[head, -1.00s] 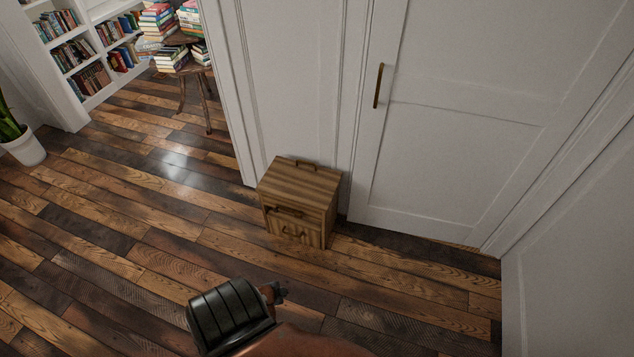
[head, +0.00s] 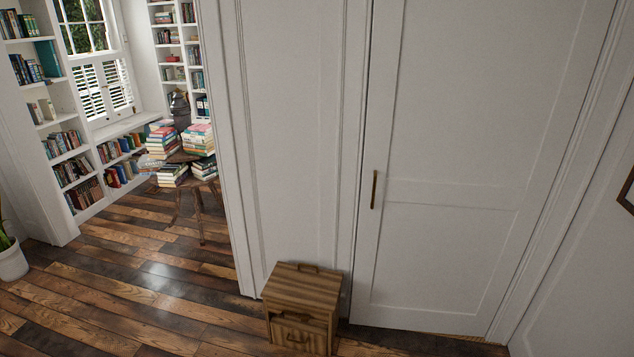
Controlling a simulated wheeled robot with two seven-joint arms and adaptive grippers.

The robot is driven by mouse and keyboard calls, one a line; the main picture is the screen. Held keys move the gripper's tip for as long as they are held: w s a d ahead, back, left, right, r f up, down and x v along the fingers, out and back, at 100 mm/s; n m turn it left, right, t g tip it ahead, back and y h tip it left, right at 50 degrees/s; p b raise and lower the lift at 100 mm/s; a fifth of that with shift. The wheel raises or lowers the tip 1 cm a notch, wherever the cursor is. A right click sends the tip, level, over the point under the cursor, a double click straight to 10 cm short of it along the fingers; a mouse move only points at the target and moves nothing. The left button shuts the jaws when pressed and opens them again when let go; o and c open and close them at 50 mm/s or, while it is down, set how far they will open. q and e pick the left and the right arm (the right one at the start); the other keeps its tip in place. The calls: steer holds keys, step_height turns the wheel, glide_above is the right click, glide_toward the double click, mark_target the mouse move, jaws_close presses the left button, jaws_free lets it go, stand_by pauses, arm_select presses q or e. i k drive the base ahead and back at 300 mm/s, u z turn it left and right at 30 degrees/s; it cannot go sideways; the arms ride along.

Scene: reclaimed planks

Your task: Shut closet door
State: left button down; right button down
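The white panelled closet door (head: 455,150) stands at the right of the head view, with a slim vertical bronze handle (head: 375,189) near its left edge. Its left edge lies close along the white frame beside it, and a thin strip of floor shows under its lower right part. I cannot tell from this angle whether it is fully shut. Neither of my grippers is in view.
A small wooden cabinet (head: 303,303) stands on the plank floor (head: 120,325) just left of the door's foot. A round table (head: 184,157) with book stacks stands beyond an opening at left. A potted plant (head: 12,259) is at far left.

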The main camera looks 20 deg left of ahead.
mark_target(474, 108)
steer(key=u, duration=0.65)
steer(key=i, duration=0.65)
steer(key=u, duration=0.7)
steer(key=i, duration=1)
steer(key=z, duration=0.35)
steer(key=i, duration=0.8)
steer(key=z, duration=0.7)
